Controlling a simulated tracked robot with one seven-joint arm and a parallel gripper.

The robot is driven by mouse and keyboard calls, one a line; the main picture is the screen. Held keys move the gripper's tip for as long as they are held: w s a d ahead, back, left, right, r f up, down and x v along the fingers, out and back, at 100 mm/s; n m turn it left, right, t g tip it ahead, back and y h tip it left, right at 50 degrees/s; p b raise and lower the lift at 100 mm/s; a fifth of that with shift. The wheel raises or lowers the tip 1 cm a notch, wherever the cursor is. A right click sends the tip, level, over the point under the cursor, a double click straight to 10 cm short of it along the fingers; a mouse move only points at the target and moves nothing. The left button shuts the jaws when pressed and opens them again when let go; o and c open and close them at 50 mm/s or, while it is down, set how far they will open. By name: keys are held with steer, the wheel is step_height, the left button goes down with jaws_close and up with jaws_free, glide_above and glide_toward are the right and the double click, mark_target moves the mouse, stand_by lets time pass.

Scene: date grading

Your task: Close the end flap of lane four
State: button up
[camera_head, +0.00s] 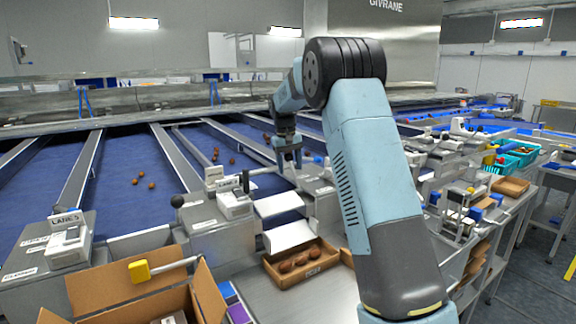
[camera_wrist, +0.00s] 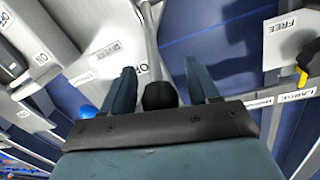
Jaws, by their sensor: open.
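My gripper (camera_head: 289,158) is open above the lane ends near the middle of the head view. In the wrist view its two fingers (camera_wrist: 163,88) stand either side of a black knob (camera_wrist: 160,96) on a pale rod (camera_wrist: 150,45); I cannot tell whether they touch it. In the head view a pale rod (camera_head: 264,171) runs from a lane-end box (camera_head: 234,205) towards my gripper. Whether a flap is open or shut is unclear.
A box labelled lane 5 (camera_head: 68,243) stands at the left. A tray of dates (camera_head: 272,270) stands on the bench. Blue lanes (camera_head: 135,160) carry a few dates.

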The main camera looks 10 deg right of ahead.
steer(key=shift+c, duration=0.2)
jaws_close()
